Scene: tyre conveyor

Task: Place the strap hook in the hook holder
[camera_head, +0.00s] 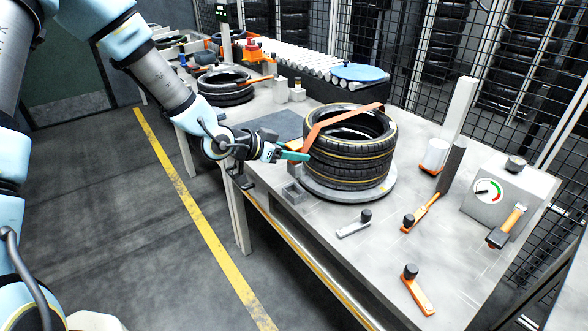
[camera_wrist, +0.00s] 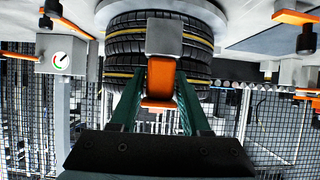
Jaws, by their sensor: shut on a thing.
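My gripper (camera_head: 292,154) is beside the near left of the tyre stack, above the table's front edge. In the wrist view its green fingers (camera_wrist: 160,85) are shut on the orange strap hook (camera_wrist: 160,75). In the head view the orange strap (camera_head: 340,115) runs from the gripper over the top of the tyres; the hook itself is largely hidden there. A small grey box, seemingly the hook holder (camera_head: 291,191), stands on the table just below my gripper. A grey block (camera_wrist: 164,38) shows beyond the fingers in the wrist view; I cannot tell if it is that holder.
The stacked tyres (camera_head: 350,165) rest on a round grey plate (camera_head: 385,192). Orange-handled tools (camera_head: 418,290) lie on the table to the right, near a gauge box (camera_head: 500,195). Another tyre (camera_head: 222,90) and a roller conveyor (camera_head: 300,60) are behind. The floor at left is clear.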

